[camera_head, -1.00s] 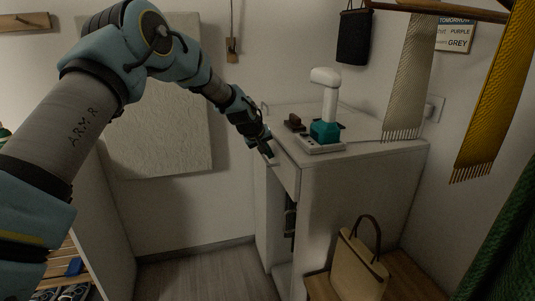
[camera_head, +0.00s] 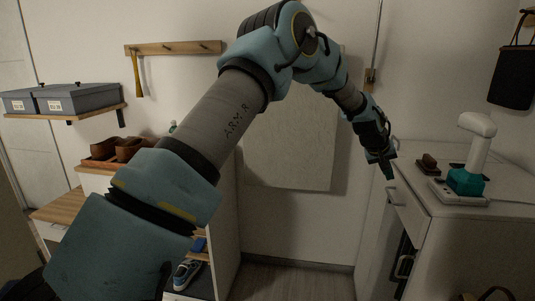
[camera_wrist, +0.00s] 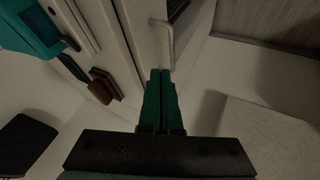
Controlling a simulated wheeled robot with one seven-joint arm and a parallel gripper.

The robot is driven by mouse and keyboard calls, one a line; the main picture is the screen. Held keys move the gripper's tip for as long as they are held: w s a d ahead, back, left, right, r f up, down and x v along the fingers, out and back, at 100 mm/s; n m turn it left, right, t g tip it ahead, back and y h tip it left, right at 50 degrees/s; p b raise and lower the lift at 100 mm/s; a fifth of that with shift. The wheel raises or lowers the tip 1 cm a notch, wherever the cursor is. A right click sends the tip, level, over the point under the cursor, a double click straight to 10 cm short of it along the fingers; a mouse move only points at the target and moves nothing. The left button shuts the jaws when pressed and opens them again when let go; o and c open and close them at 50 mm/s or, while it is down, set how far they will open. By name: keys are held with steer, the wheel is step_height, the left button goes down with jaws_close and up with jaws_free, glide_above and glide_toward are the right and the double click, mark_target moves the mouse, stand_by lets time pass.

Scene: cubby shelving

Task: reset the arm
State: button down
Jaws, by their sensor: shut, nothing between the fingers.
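My arm reaches across the middle of the head view, bent high at the elbow. My gripper (camera_head: 388,170) points down beside the left edge of the white cabinet (camera_head: 462,226). In the wrist view my gripper (camera_wrist: 162,75) shows two green fingers closed together, with nothing between them. Its tips appear close to a metal drawer handle (camera_wrist: 164,40); I cannot tell whether they touch.
The cabinet top holds a teal and white device (camera_head: 470,170) and a small brown block (camera_head: 428,163). A drawer handle (camera_head: 404,266) juts from its front. To the left are a shelf with grey boxes (camera_head: 72,97) and brown shoes (camera_head: 118,149). Floor shows between (camera_head: 290,280).

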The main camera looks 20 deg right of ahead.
steer(key=w+a+r+n+t+y, duration=0.1)
steer(key=w+a+y, duration=0.15)
steer(key=a, duration=1.35)
steer(key=w+a+r+n+y, duration=0.15)
steer(key=w+a, duration=0.25)
steer(key=a, duration=1.2)
steer(key=s+a+y, duration=0.1)
steer(key=s+a, duration=0.4)
steer(key=a, duration=0.5)
steer(key=s+a+f+n+y, duration=0.1)
steer(key=s+a, duration=0.4)
steer(key=a, duration=0.5)
steer(key=s+a+n+g+y, duration=0.1)
steer(key=s+a, duration=0.5)
steer(key=a, duration=0.4)
steer(key=shift+f, duration=0.2)
steer(key=shift+n, duration=0.25)
